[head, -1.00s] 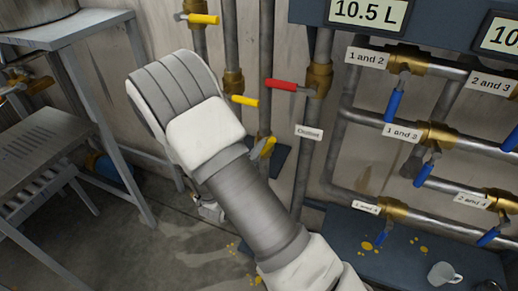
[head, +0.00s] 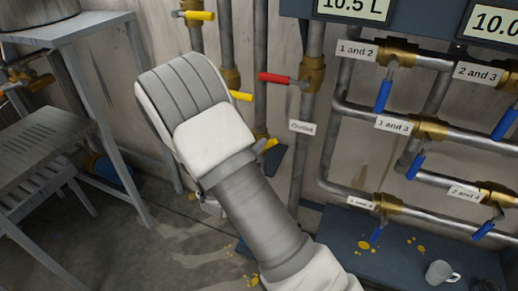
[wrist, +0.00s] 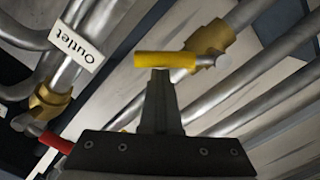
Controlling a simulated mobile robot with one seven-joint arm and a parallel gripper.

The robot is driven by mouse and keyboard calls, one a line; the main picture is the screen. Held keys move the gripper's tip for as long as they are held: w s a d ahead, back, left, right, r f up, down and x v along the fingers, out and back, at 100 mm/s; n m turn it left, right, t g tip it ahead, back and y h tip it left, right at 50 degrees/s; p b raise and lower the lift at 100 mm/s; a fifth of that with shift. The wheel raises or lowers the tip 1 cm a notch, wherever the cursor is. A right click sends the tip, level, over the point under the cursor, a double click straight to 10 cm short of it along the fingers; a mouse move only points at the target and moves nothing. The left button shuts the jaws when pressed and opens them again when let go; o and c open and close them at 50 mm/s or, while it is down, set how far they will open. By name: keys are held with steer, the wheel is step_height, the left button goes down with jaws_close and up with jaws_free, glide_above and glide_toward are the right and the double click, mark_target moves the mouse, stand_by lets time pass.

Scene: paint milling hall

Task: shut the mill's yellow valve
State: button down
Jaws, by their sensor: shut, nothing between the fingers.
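No label marks which is the mill's. Whether the tips touch the handle, I cannot tell. In the head view my arm hides the gripper.
A red handle (head: 274,78) and an "Outlet" label (head: 302,127) are close by on the right. Blue-handled valves (head: 383,96) fill the right side. A white mug (head: 440,272) stands on a dark ledge. A metal table (head: 85,22) stands left.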

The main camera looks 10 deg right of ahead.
steer(key=d+f+m+b, duration=0.1)
steer(key=m+b, duration=0.1)
steer(key=s+d+f+m+b, duration=0.1)
steer(key=f+m+b, duration=0.1)
steer(key=b, duration=0.1)
steer(key=s+d+f+m+b, duration=0.1)
steer(key=m+b, duration=0.1)
steer(key=shift+f+m+y+b, duration=0.2)
steer(key=shift+m+y+b, duration=0.1)
steer(key=shift+f, duration=0.1)
stand_by(0.7)
